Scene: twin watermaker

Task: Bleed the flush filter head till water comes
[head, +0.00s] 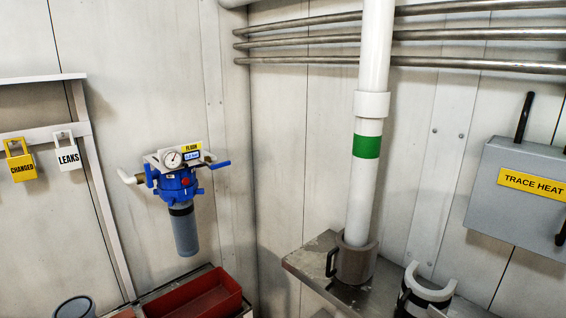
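The flush filter (176,186) hangs on the left wall, with a blue head and a grey bowl (185,233) below it. A red button (185,181) sits on the front of the head. A round white gauge (172,159) and a yellow label reading FLUSH (191,147) are above it. A blue lever (215,164) points right, and another blue handle (150,175) stands on the left side by a white pipe. No water shows at the head. Neither of my grippers is in view.
A red tray (238,304) lies below the filter, beside a grey round container (75,306). Yellow and white tags (68,155) hang at left. A white pipe (371,70) with a green band rises from a metal shelf (303,266). A TRACE HEAT box (500,210) is at right.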

